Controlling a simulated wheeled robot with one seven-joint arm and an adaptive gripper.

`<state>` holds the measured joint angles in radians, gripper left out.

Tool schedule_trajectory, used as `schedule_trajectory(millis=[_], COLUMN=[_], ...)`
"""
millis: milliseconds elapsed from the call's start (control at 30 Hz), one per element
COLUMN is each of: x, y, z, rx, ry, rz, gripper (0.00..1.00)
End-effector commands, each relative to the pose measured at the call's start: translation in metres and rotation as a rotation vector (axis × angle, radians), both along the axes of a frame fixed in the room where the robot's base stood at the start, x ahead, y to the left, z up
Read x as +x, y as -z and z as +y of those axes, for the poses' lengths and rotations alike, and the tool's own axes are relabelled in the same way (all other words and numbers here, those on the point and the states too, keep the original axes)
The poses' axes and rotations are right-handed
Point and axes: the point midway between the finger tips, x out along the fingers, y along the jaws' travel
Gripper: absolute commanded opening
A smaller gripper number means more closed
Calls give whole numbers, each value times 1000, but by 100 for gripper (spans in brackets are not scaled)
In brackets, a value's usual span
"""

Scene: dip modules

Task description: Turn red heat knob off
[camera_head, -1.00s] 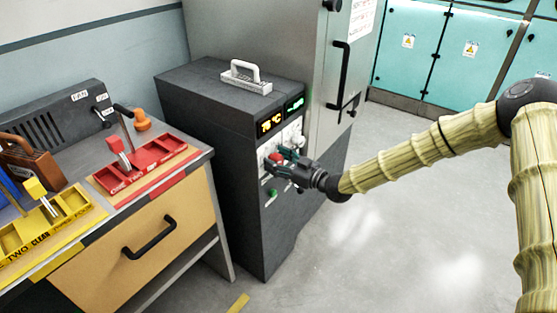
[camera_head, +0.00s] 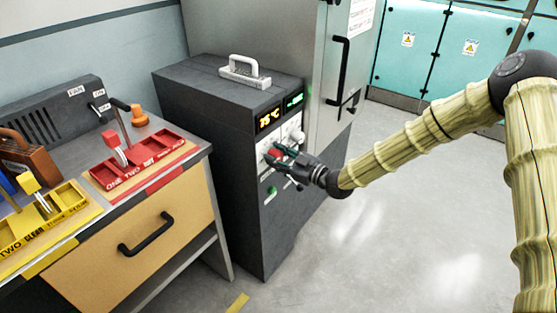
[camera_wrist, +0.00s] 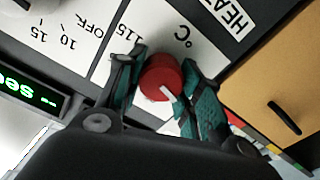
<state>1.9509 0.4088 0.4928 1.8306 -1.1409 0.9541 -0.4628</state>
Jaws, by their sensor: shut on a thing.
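The red heat knob (camera_wrist: 160,77) sits on a white panel marked "HEA…", "°C", "OFF" and "115" in the wrist view. A white pointer mark shows on its lower right, away from the "OFF" print. My gripper (camera_wrist: 163,64) is shut on the knob, one finger on each side. In the head view, the knob (camera_head: 274,153) is on the front of the dark grey cabinet (camera_head: 195,110), partly covered by my gripper (camera_head: 280,154). An orange display (camera_head: 270,119) above it seems to read about 75 °C.
A green display (camera_head: 294,102) and white dials (camera_head: 296,136) are beside the knob. A green button (camera_head: 271,191) is below it. A white handled block (camera_head: 245,72) stands on top. The bench (camera_head: 160,225) with red and yellow trays is at left. Floor at right is clear.

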Motion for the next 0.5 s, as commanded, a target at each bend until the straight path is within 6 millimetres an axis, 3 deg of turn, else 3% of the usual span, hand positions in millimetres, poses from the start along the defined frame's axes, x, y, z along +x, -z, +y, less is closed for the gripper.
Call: schedule_trajectory(millis=[500], x=[-2], y=[3], z=[4], rx=[-214], ry=[-5], rz=[-294], gripper=[12])
